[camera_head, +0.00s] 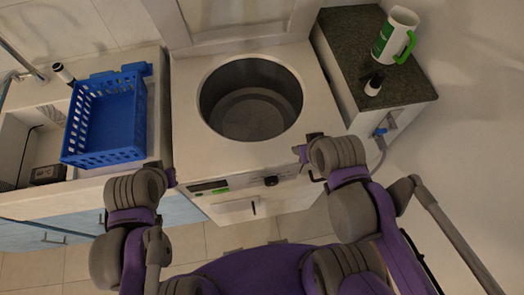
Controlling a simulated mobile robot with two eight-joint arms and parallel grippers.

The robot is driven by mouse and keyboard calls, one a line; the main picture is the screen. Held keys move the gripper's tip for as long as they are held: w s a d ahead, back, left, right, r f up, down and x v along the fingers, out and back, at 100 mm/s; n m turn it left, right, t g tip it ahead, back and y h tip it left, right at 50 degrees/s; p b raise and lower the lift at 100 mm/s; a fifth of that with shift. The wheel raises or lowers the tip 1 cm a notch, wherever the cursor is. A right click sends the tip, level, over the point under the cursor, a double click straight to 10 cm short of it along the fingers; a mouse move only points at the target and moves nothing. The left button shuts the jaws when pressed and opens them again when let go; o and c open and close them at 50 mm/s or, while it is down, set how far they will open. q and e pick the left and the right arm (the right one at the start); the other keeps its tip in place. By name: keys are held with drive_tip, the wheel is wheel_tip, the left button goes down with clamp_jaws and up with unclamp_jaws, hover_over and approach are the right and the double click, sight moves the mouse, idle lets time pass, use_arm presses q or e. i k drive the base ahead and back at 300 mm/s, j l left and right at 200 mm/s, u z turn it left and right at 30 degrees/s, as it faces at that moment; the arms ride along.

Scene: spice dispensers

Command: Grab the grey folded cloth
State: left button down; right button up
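I cannot make out a grey folded cloth in the head view. The open round drum (250,118) of a top-loading machine is grey inside, and no separate cloth stands out in it. My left gripper (170,178) is at the machine's front left corner, beside the counter edge. My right gripper (303,153) is over the machine's front right edge, just short of the drum opening. Both are small and partly hidden by my wrists, so their finger opening is unclear. I see nothing held in either.
A blue basket (107,120) stands on the left counter by the sink, near a dark box (47,175) and a bottle (63,73). A dark stone-topped cabinet (352,48) at right holds a white and green jug (394,38) and a small bottle (373,86).

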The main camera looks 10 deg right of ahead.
sight(41, 176)
drive_tip(key=u, duration=1.95)
drive_tip(key=i+j, duration=0.5)
drive_tip(key=j, duration=0.2)
drive_tip(key=i+j+u, duration=0.15)
drive_tip(key=i+j, duration=0.35)
drive_tip(key=j, duration=0.2)
drive_tip(key=i, duration=0.5)
